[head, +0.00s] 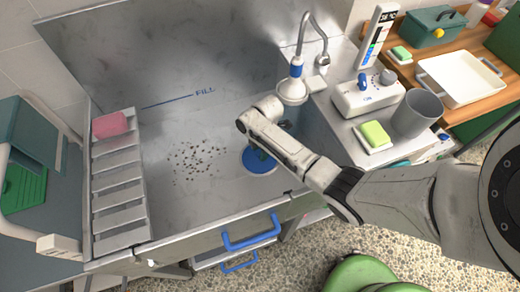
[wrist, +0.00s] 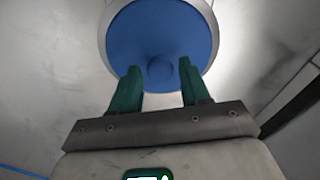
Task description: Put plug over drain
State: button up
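The plug is a round blue disc (head: 257,162) on the floor of the metal tub, partly covered by my arm in the head view. In the wrist view the blue disc (wrist: 135,35) has a small raised knob at its middle and a pale grey ring around its edge. I cannot tell whether that ring belongs to the drain; no open drain hole shows. My gripper (wrist: 160,76) has two green fingers, apart, one on each side of the knob in the picture. They look empty, and contact with the knob is not clear.
Dark specks (head: 196,160) lie on the tub floor left of the disc. A slatted rack (head: 119,195) with a pink block stands at left. A shower head (head: 292,90) hangs close behind my arm. A grey cup (head: 417,112) and green sponge (head: 375,133) stand on the right ledge.

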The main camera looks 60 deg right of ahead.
jog(key=shift+o, duration=1.1)
jog(key=shift+r, duration=0.1)
notch_tip(320, 180, up, 11)
jog(key=d, duration=0.1)
jog(key=shift+s+f, duration=0.2)
jog(key=shift+w, duration=0.1)
